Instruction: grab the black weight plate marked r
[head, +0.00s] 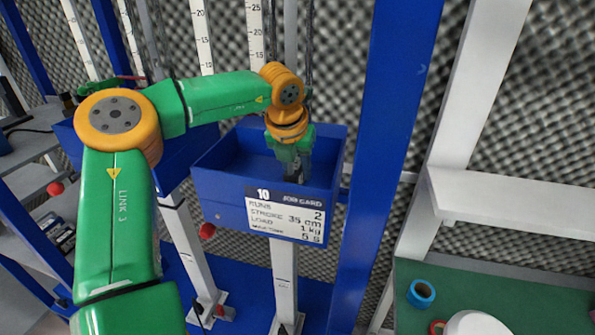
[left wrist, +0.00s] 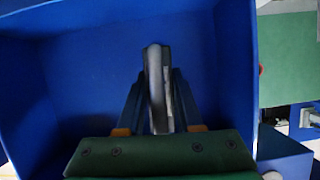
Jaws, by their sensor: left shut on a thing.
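In the left wrist view a dark disc-like plate (left wrist: 154,85), seen edge-on, stands upright between the fingers of my left gripper (left wrist: 157,95). The fingers are shut on it, one on each side. No letter is readable on it from this angle. In the head view my left gripper (head: 297,170) reaches down into a blue bin (head: 225,187), and the plate is mostly hidden there by the gripper and the bin's front wall. My right gripper is not in view.
The bin carries a job card (head: 287,216) on its front. A blue post (head: 385,130) stands close to its right. Another blue bin (head: 170,165) is on the left, partly behind my arm. A green table (head: 480,275) with a blue tape roll (head: 421,292) is at lower right.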

